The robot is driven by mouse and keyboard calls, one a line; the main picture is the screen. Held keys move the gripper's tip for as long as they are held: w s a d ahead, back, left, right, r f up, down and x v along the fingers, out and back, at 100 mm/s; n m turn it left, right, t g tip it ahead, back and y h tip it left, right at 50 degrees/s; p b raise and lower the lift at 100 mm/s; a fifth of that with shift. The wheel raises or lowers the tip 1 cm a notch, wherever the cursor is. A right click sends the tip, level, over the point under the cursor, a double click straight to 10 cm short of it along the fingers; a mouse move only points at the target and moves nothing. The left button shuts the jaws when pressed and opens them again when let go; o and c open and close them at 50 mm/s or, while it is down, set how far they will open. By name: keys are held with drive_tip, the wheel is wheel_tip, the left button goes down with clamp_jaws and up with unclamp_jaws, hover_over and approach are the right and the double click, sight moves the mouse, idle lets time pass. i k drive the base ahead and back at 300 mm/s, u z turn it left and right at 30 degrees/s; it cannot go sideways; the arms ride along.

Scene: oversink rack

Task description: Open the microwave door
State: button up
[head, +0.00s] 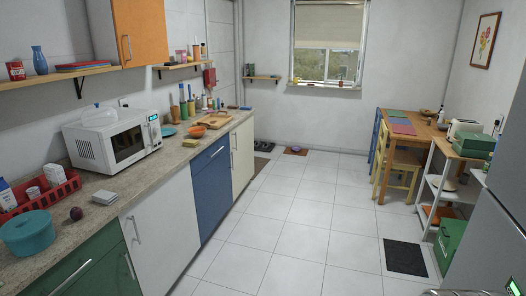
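The white microwave (84,145) stands on the left counter, with its front turned toward the right of the picture. Its door (128,143) has a dark window and looks shut. A control panel with a small lit display (154,118) is at the right end of its front. A pale, dome-like cover (98,116) sits on top of the microwave. My gripper is not in view.
The counter (128,183) holds a red basket (42,198), a teal pot (27,232) and a dark round fruit (76,213) left of the microwave. An orange cabinet door (140,32) hangs above. The tiled floor (270,235) is clear in the middle.

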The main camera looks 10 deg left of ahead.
sight(123, 144)
drive_tip(key=u, duration=0.15)
drive_tip(key=i, duration=1.45)
drive_tip(key=u, duration=0.45)
drive_tip(key=i, duration=0.75)
drive_tip(key=u, duration=0.8)
drive_tip(key=i, duration=0.55)
drive_tip(key=u, duration=1)
drive_tip(key=i, duration=1.05)
drive_tip(key=u, duration=0.45)
